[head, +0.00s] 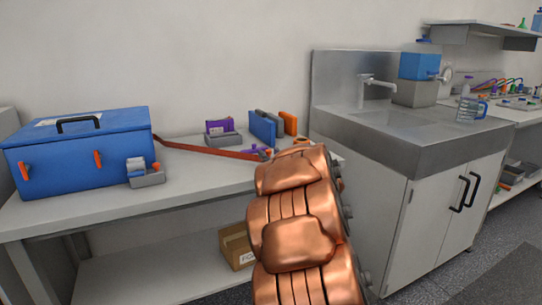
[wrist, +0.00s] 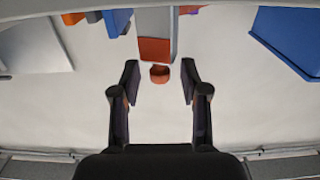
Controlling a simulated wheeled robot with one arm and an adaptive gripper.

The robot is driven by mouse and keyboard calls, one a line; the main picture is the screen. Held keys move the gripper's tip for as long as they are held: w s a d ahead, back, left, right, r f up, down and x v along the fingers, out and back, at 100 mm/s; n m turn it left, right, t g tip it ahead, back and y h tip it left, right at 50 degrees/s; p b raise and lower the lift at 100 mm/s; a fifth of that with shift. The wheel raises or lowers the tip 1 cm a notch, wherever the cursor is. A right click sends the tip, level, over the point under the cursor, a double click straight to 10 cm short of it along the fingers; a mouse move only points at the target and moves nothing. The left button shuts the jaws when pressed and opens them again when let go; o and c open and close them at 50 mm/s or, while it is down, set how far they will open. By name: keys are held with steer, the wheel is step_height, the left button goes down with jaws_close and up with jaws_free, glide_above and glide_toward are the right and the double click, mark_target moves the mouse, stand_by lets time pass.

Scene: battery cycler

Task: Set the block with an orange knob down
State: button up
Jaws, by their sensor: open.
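The block with an orange knob (wrist: 156,20) shows at the top centre of the wrist view. It is grey with an orange end face, and its rounded orange knob (wrist: 159,74) points toward my gripper. My gripper (wrist: 160,82) is open, with one dark finger on each side of the knob and visible gaps between; nothing is clamped. The block appears to be on the pale bench top, but its underside is hidden. In the head view my copper-coloured arm covers the gripper and most of that part of the bench.
On the bench (head: 200,178) stand a blue toolbox (head: 80,150), a small grey holder (head: 147,177), a purple item in a grey holder (head: 220,131), and upright blue and orange panels (head: 262,127). A red strap (head: 205,149) runs from the toolbox. A sink unit (head: 410,140) adjoins at right.

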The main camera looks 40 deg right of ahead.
steer(key=shift+r, duration=0.1)
steer(key=shift+s+r, duration=0.1)
steer(key=p+v, duration=0.2)
steer(key=v, duration=1)
